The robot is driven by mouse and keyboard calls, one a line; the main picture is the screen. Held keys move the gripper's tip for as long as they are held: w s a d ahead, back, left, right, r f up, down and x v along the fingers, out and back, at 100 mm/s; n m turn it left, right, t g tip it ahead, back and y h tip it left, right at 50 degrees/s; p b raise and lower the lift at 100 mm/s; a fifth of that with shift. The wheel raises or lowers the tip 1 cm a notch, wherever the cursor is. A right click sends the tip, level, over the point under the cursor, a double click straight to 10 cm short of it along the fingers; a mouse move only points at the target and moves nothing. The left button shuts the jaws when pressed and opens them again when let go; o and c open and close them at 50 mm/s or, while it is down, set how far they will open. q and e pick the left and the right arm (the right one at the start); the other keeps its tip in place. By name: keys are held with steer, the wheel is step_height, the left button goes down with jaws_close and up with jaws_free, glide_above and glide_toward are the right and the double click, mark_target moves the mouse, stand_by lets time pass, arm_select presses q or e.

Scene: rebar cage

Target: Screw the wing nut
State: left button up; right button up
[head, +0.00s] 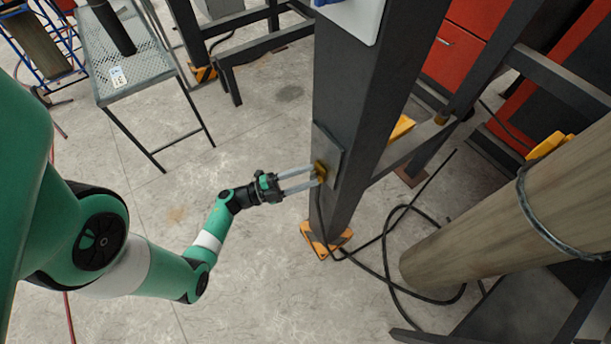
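A small brass-coloured wing nut (321,170) sits on a grey plate (331,150) fixed to the side of a dark steel post (359,90). My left gripper (316,176) reaches in from the left with its two light grey fingers apart. Its fingertips are right at the wing nut and partly overlap it in the picture. I cannot tell whether they press on it or only stand around it. The threaded part behind the wing nut is hidden. My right gripper is out of view.
The post has a yellow-orange foot (327,240). A black cable (392,262) loops on the floor beside a large, tilted brown cylinder (500,215). A metal mesh table (135,68) stands at the upper left. The concrete floor below my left gripper is clear.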

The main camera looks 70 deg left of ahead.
arm_select(q)
steer(key=shift+s+a+f, duration=0.1)
steer(key=shift+s+a, duration=0.05)
steer(key=shift+s, duration=0.4)
steer(key=s+f, duration=0.2)
steer(key=s, duration=0.8)
steer(key=shift+s+p, duration=0.2)
steer(key=shift+p, duration=0.1)
steer(key=shift+a, duration=0.1)
